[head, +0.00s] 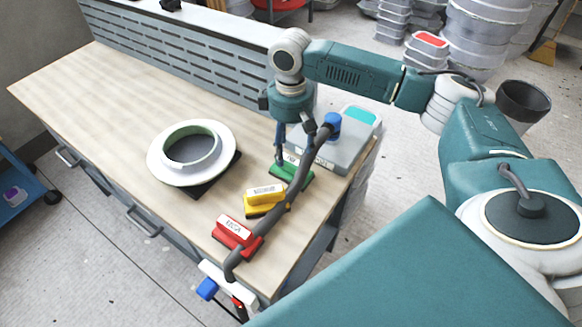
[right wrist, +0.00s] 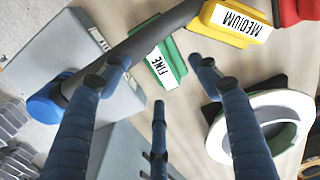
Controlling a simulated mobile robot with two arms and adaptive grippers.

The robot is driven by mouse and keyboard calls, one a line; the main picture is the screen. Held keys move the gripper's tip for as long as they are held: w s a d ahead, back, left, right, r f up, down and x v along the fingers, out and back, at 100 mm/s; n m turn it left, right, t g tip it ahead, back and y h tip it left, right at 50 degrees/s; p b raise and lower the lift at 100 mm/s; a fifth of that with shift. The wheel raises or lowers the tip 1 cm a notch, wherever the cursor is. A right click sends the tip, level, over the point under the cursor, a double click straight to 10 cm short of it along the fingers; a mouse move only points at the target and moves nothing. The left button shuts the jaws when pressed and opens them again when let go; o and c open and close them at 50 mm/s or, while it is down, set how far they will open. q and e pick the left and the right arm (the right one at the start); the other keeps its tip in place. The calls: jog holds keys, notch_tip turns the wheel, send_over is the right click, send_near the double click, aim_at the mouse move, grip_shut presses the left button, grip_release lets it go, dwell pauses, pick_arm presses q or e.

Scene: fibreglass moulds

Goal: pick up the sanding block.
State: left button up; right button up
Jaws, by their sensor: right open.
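Three sanding blocks stand in a row on the wooden bench: a red one (head: 235,233), a yellow one (head: 262,197) and a green one (head: 282,173). In the right wrist view the yellow block (right wrist: 236,22) is labelled MEDIUM and the green block (right wrist: 171,58) FINE. The red block (right wrist: 290,10) is cut off by the frame edge there. My right gripper (head: 293,152) is open and empty over the green block, which lies between its spread fingers (right wrist: 160,76) in the wrist view. The fingers partly hide the green block in the head view. My left gripper is out of view.
A dark hose (head: 300,185) with a blue end (head: 332,124) runs beside the blocks, close to my right fingers. A grey lidded box (head: 345,152) stands behind. A white ring-shaped mould (head: 222,170) sits at left. The bench's left part is clear.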

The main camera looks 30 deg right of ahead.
aim_at(292, 157)
jog(key=f, duration=0.1)
jog(key=f+p, duration=0.1)
jog(key=f, duration=0.1)
jog(key=f+p, duration=0.1)
jog(key=f, duration=0.1)
jog(key=shift+w+d, duration=0.2)
jog(key=shift+d, duration=0.1)
jog(key=shift+f, duration=0.3)
jog(key=shift+c, duration=0.8)
jog(key=c, duration=0.4)
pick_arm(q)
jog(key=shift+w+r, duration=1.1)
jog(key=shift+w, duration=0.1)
pick_arm(e)
jog(key=c, duration=0.8)
